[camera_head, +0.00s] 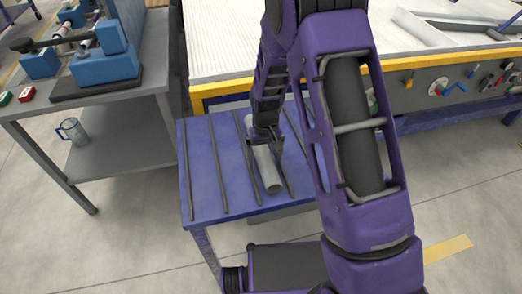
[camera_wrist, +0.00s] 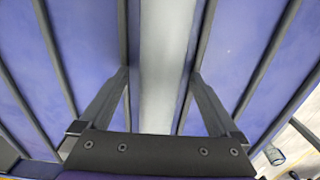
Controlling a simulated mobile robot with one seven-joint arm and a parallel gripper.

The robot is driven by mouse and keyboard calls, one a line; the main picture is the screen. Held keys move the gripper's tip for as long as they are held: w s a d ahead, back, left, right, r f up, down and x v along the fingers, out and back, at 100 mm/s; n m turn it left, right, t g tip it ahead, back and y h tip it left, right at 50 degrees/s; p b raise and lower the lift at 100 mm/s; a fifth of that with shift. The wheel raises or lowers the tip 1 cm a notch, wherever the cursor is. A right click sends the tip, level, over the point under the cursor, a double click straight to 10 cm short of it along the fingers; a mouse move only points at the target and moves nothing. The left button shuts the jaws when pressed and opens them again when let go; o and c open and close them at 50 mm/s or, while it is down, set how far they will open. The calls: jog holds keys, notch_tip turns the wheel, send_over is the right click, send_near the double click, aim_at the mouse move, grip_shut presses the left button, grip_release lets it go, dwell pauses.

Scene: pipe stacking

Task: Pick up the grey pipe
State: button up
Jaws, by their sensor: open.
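The grey pipe (camera_head: 267,170) lies lengthwise on a blue table (camera_head: 203,165) with dark raised strips. In the wrist view the pipe (camera_wrist: 166,65) runs from the top edge down between my fingers. My gripper (camera_head: 265,138) is above the pipe, near its middle. In the wrist view my gripper (camera_wrist: 160,75) is open, with one finger on each side of the pipe and a gap on both sides. The far end of the pipe is partly hidden by my gripper and arm in the head view.
A grey bench (camera_head: 130,90) at the left carries a blue device (camera_head: 105,62); a glass mug (camera_head: 72,131) stands on its lower shelf. A large machine table with a yellow edge (camera_head: 222,88) stands behind the blue table. My arm hides the blue table's right side.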

jog(key=shift+c, duration=0.2)
jog(key=shift+r, duration=0.1)
grip_shut()
